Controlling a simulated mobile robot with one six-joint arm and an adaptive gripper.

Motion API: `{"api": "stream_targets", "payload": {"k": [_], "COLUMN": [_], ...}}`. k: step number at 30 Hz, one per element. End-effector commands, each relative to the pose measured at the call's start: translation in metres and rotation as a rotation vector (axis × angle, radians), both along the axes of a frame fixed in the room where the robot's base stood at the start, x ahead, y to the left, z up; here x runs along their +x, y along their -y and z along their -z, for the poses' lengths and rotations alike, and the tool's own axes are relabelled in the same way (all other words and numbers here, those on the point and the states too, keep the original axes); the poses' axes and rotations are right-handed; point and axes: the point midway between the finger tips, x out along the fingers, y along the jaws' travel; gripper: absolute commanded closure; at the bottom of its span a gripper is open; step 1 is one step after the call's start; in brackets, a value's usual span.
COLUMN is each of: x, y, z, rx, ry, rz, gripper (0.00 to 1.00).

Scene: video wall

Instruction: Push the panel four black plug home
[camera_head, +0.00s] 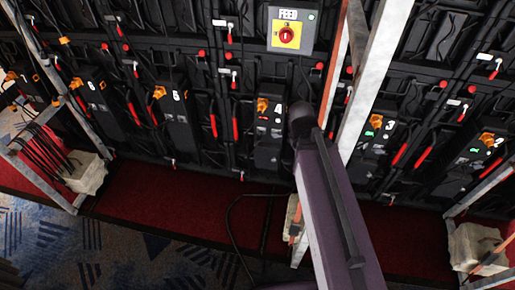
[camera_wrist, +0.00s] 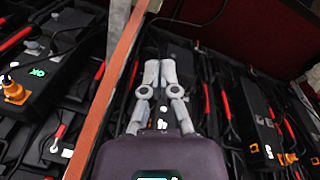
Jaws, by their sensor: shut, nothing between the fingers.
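Panel four (camera_head: 268,135) is a black box with a white "4" and an orange connector near its top, left of my arm in the head view. I cannot pick out its black plug in either view. My gripper (camera_wrist: 160,75) shows in the wrist view, its two grey fingers together and empty, in front of dark panel backs. In the head view the gripper is hidden behind my purple arm, just right of panel four. In the wrist view a black box with an orange connector (camera_wrist: 288,157) stands at lower right; I cannot tell its number.
A metal and orange upright post (camera_wrist: 110,90) runs close left of my gripper in the wrist view. Beyond it is a box with a green "OK" (camera_wrist: 37,73). A red and yellow switch (camera_head: 289,36) sits above panel four. A red carpeted step (camera_head: 180,210) lies below the wall.

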Motion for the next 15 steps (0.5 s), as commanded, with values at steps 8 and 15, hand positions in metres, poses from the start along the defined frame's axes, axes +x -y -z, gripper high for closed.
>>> {"api": "stream_targets", "payload": {"k": [8, 15], "x": [0.013, 0.026], "y": [0.004, 0.007], "z": [0.037, 0.063], "rx": [-0.117, -0.234], "ry": [0.049, 0.088], "rz": [-0.148, -0.291], "gripper": [1.0, 1.0]}}
